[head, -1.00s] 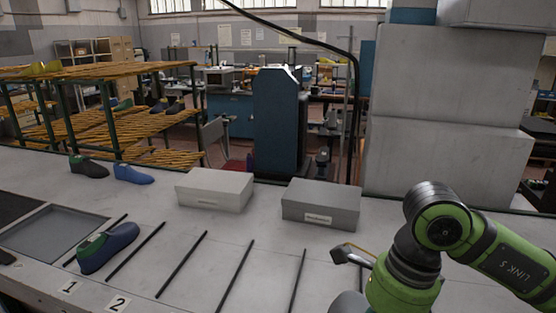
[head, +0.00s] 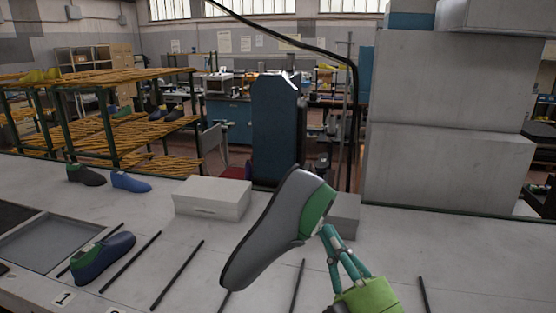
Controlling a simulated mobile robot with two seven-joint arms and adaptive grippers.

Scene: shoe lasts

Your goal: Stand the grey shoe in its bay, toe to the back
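The grey shoe (head: 277,228), with a green collar at the heel end, hangs in the air above the bench in the head view. It is steeply tilted: its toe points down and to the left, its heel up and to the right. My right gripper (head: 327,237), teal-fingered, is shut on the shoe at its green heel end; the shoe partly hides the fingertips. My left gripper is not in view. Black divider strips (head: 177,275) mark bays along the front of the bench. A dark blue shoe (head: 103,257) stands in the bay labelled 1 (head: 63,298).
A white box (head: 212,198) stands behind the bays, and a grey box (head: 345,216) is partly hidden by the shoe. A black shoe (head: 86,175) and a blue shoe (head: 130,182) stand at the back left. A recessed tray (head: 45,245) lies at left.

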